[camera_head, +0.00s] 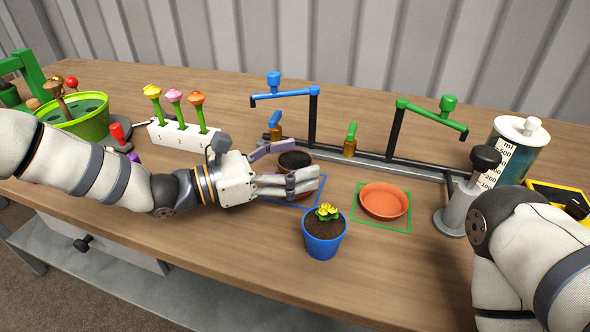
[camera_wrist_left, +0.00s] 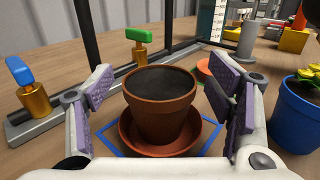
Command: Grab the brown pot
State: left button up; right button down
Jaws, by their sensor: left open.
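The brown pot (camera_wrist_left: 160,105) is filled with dark soil and stands upright in a terracotta saucer (camera_wrist_left: 197,140) inside a blue outlined square. In the head view the pot's dark soil (camera_head: 295,160) shows between my left gripper's fingers, and its body is mostly hidden by the near finger. My left gripper (camera_head: 289,166) is open, with one finger on either side of the pot. In the left wrist view its purple-padded fingers (camera_wrist_left: 163,100) flank the pot with gaps on both sides. My right arm shows at the right edge of the head view, but its gripper is not visible.
A blue pot with a yellow flower (camera_head: 323,239) stands close in front. An empty orange saucer (camera_head: 383,201) lies on a green square to the right. Blue and green tap frames (camera_head: 312,117) stand behind. A grey pump (camera_head: 460,205) stands near my right arm.

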pick_arm(q)
jog(key=c, duration=1.3)
jog(key=shift+c, duration=0.7)
jog(key=shift+r, duration=0.15)
